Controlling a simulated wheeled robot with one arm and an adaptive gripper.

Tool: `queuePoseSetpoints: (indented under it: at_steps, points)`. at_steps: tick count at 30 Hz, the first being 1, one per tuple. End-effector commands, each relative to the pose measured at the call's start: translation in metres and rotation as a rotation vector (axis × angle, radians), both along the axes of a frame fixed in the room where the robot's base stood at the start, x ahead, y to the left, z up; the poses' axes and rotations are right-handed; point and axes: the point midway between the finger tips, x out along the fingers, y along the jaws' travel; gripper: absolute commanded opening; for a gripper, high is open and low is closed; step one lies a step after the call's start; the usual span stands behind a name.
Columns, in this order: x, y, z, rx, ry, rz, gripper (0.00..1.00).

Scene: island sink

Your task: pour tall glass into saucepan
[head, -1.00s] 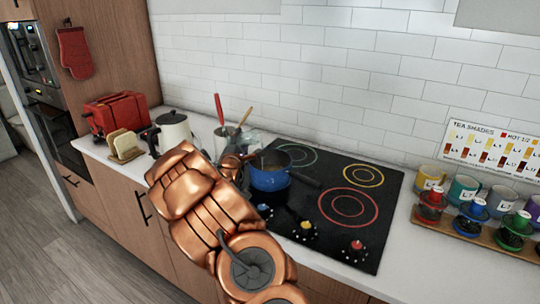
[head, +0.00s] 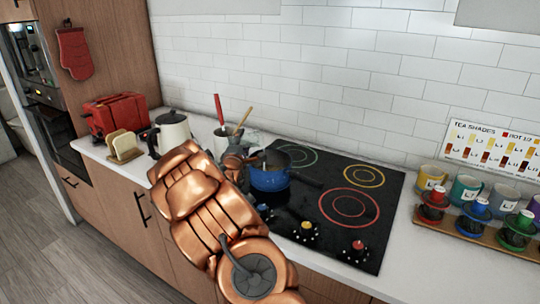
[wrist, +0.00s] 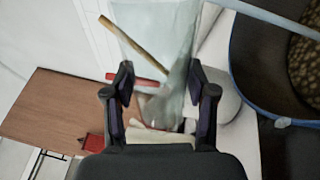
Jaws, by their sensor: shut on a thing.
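My gripper (wrist: 160,84) is shut on the tall glass (wrist: 178,28), a clear glass between its two fingers in the wrist view. Whether it holds liquid is hard to tell. In the head view my gripper (head: 241,158) is mostly hidden by my copper arm, just left of the saucepan. The blue saucepan (head: 268,181) stands on the cooktop, its dark handle pointing right. In the wrist view the saucepan (wrist: 243,75) is at the right, apart from the glass, with brown speckled contents inside.
The black cooktop (head: 386,211) has free burners right of the saucepan. A utensil pot (head: 223,131), a kettle (head: 173,131), toast in a rack (head: 124,146) and a red toaster (head: 116,113) stand left. Mugs (head: 464,188) and a wooden rack (head: 485,238) of coloured items stand right.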

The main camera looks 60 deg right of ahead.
Motion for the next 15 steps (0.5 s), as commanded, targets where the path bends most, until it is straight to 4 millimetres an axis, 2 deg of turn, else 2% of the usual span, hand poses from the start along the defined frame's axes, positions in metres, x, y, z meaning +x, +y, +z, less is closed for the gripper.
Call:
queuePoseSetpoints:
  at_steps: [15]
  points:
    - [-0.006,-0.0026,-0.0017,0.023,-0.057,0.001,0.14]
